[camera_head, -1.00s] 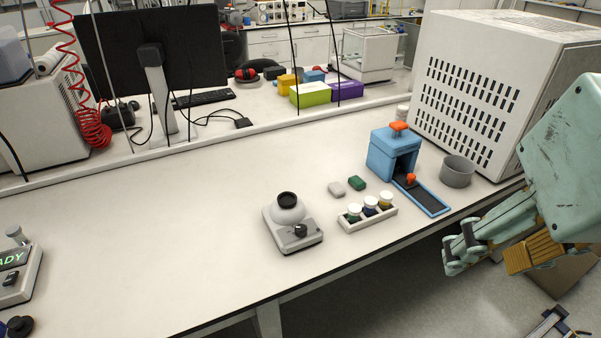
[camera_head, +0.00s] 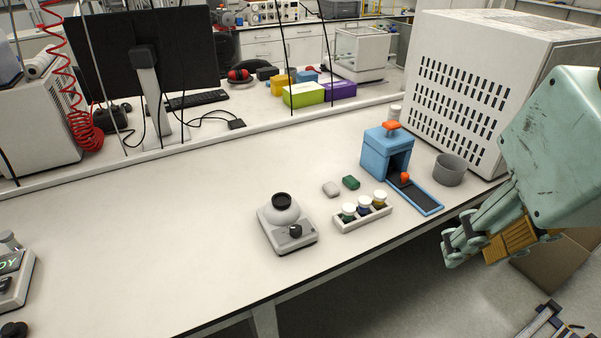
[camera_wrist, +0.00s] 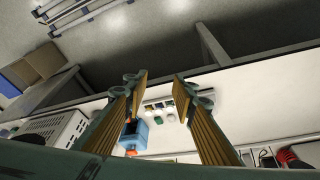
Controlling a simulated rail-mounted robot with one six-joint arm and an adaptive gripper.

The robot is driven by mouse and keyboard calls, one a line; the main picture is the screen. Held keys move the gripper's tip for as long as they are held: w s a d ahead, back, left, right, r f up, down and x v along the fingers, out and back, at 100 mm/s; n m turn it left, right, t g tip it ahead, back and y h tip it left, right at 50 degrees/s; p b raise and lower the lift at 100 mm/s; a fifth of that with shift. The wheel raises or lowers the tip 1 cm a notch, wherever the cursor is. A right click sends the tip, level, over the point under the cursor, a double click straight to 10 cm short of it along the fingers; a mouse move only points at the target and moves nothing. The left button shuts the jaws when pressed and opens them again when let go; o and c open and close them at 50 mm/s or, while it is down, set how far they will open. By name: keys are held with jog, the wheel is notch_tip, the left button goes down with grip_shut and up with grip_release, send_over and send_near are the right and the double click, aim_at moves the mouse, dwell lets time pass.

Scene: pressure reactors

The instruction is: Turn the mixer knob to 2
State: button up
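The mixer (camera_head: 287,226) is a small grey-white device with a black round cup on top. It stands on the white bench near the front edge, at the middle of the head view. My gripper (camera_head: 452,242) is off the bench's front edge at the right, well apart from the mixer. In the wrist view my gripper (camera_wrist: 158,95) shows its two fingers spread apart with nothing between them.
A rack of several white-capped vials (camera_head: 362,215) stands right of the mixer. Farther right are a blue press (camera_head: 386,152), a grey cup (camera_head: 449,170) and a large white vented box (camera_head: 465,95).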

jog(key=w+a+n+g+p, duration=0.1)
jog(key=w+a+n+p, duration=0.3)
jog(key=w, duration=0.6)
jog(key=n+g+p, duration=0.3)
jog(key=n+p, duration=0.4)
jog(key=n, duration=0.8)
send_over(296, 228)
notch_tip(296, 228, down, 14)
jog(key=shift+r, duration=0.15)
jog(key=shift+f, duration=0.2)
jog(key=shift+f+b, duration=0.85)
jog(key=shift+f, duration=5.85)
